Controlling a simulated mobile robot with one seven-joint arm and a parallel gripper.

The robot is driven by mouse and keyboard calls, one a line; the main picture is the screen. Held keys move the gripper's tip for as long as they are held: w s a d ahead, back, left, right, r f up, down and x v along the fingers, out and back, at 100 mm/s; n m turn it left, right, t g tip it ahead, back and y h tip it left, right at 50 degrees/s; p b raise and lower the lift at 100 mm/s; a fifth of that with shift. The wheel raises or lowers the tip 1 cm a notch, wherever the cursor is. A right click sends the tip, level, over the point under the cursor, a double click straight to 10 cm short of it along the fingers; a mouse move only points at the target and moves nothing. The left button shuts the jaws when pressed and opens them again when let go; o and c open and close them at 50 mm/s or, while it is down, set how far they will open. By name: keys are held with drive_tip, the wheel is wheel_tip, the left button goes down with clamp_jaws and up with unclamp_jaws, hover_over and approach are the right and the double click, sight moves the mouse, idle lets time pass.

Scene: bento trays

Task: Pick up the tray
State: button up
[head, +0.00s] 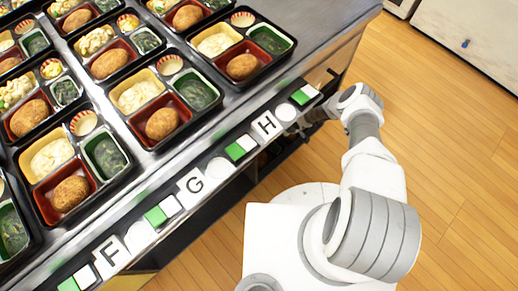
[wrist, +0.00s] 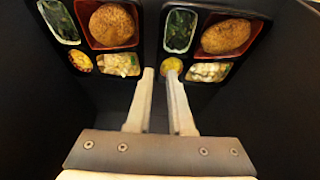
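In the wrist view, two black bento trays with food lie in a dark space ahead of my gripper (wrist: 159,74): a left tray (wrist: 139,45) and a right tray (wrist: 163,45). Each holds a brown croquette, dark greens, a pale salad and a small yellow cup. My gripper's two pale fingers are apart, with a narrow gap between them, and point at the near side of the trays around the space between them. I see nothing held. Whether a fingertip touches a tray, I cannot tell. In the head view the gripper is mostly hidden by the counter's front edge, near the H label.
A steel counter (head: 325,30) carries several filled bento trays in rows, including one (head: 205,62) near the right end. Its front edge has F, G and H labels (head: 266,125). Dark walls flank my gripper in the wrist view. Wooden floor (head: 450,120) lies open at the right.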

drive_tip(key=shift+b+x, duration=5.45)
drive_tip(key=shift+b, duration=0.25)
drive_tip(key=shift+w, duration=0.15)
drive_tip(key=shift+r, duration=0.1)
clamp_jaws()
